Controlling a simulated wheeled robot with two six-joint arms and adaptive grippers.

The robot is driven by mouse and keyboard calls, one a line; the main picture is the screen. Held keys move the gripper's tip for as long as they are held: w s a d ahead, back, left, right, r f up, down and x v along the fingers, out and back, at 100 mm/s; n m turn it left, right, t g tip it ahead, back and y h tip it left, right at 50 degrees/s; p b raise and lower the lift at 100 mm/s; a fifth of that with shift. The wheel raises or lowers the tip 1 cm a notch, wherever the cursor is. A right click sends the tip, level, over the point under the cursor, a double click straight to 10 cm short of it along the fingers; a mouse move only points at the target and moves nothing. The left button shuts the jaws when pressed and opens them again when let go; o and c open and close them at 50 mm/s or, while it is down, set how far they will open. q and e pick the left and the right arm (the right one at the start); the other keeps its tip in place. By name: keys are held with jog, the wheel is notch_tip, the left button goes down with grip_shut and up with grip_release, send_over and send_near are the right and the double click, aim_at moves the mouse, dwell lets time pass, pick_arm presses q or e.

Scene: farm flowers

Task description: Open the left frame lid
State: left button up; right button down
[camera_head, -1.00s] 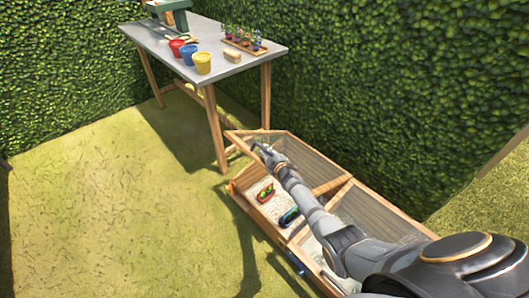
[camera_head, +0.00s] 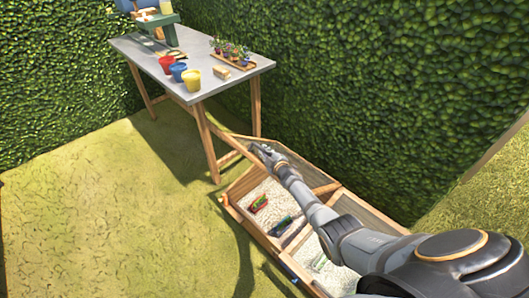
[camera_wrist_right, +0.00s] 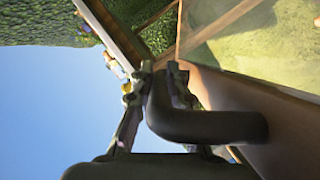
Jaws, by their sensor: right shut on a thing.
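The left frame lid (camera_head: 240,150) is a wooden frame hinged on the low cold frame box (camera_head: 264,238). It stands raised at a tilt, with the left compartment uncovered in front of it. My right gripper (camera_head: 260,149) is at the lid's upper part. In the right wrist view, my right gripper (camera_wrist_right: 158,88) is shut around a dark curved handle (camera_wrist_right: 215,127) fixed to the brown wood. My arm hides part of the lid and box. My left gripper is not in view.
The left compartment has pale gravel with a red tray (camera_head: 259,204) and a dark tray (camera_head: 285,226). A table (camera_head: 215,95) with red, blue and yellow pots stands close behind the box. A hedge (camera_head: 370,90) runs along the back. Grass on the left is clear.

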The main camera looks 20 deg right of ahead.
jog(key=shift+r, duration=0.1)
jog(key=c, duration=1.3)
grip_release()
jog(key=shift+a, duration=0.1)
jog(key=shift+s, duration=0.1)
jog(key=v, duration=1)
jog(key=shift+s, duration=0.1)
jog(key=shift+v, duration=0.8)
